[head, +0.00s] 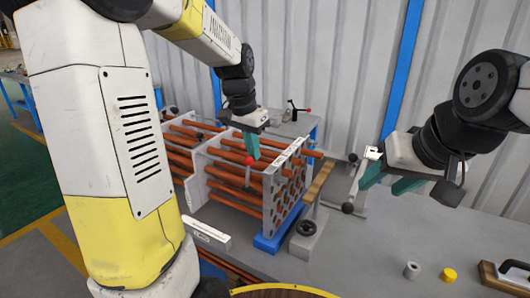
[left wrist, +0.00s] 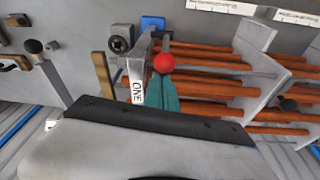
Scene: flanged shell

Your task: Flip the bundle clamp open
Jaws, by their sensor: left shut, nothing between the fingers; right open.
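A tube bundle of copper-coloured rods (head: 225,160) runs through upright grey plates on the bench. A red ball knob (head: 249,160) on a thin grey stem stands at the bundle's near side; it looks like the handle of the bundle clamp. My left gripper (head: 254,155) is shut and empty, its teal fingertips right at the knob. In the left wrist view the red knob (left wrist: 164,63) sits just beyond the fingertips (left wrist: 162,82); I cannot tell whether they touch. The clamp's base is partly hidden. My right gripper (head: 386,187) is open and empty, right of the bundle.
A second red-tipped lever (head: 308,110) stands at the back. A grey block with a black knob (head: 305,230) is in front of the bundle. A grey ring (head: 411,270), a yellow cap (head: 448,275) and a wood-framed tool (head: 505,278) lie at right.

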